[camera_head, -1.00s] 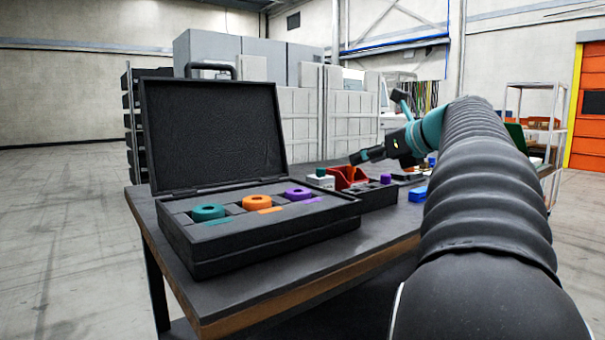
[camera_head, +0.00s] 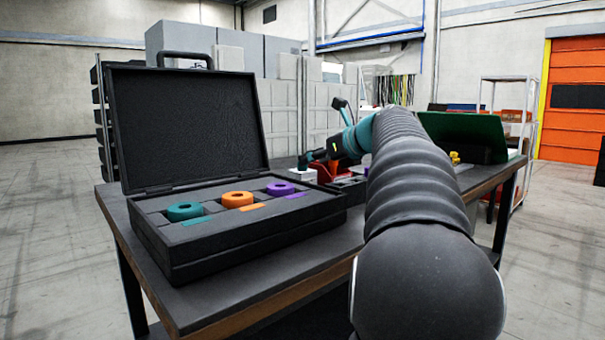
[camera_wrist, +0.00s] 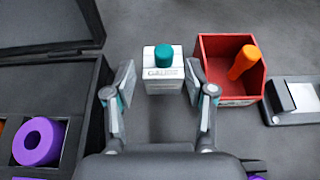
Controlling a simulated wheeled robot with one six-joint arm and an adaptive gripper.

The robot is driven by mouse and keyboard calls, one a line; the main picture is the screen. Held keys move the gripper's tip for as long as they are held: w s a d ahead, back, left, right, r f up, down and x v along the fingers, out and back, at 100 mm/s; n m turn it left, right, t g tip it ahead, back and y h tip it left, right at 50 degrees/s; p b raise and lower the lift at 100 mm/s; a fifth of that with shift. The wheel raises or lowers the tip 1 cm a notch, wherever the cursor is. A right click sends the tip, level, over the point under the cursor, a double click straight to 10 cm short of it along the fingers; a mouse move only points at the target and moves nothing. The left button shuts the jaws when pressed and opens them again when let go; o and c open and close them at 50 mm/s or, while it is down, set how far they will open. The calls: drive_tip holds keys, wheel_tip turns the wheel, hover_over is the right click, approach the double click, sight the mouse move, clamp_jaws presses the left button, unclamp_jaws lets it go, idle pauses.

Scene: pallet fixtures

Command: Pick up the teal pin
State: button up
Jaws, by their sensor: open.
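My gripper (camera_wrist: 160,76) is open, with one finger on each side of the white block and the pin just beyond the space between the fingertips. Nothing is held. In the head view my gripper (camera_head: 304,161) is right over the white block (camera_head: 302,175), and the pin is largely hidden behind it.
A red bin (camera_wrist: 215,47) holding an orange pin (camera_wrist: 243,62) stands close to the right finger. A grey-and-white fixture (camera_wrist: 295,97) lies further right. An open black case (camera_head: 250,239) with teal, orange and purple rings is at the left, its lid upright.

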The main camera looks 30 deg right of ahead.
drive_tip(key=x, duration=0.4)
drive_tip(key=shift+w+d+f, duration=0.2)
drive_tip(key=shift+w, duration=0.2)
clamp_jaws()
drive_tip(key=shift+r, duration=0.1)
drive_tip(key=shift+r+p, duration=0.65)
drive_tip(key=shift+p, duration=0.05)
wheel_tip(320, 180, up, 17)
drive_tip(key=p, duration=0.2)
drive_tip(key=shift+f+p, duration=0.25)
drive_tip(key=shift+p, duration=0.05)
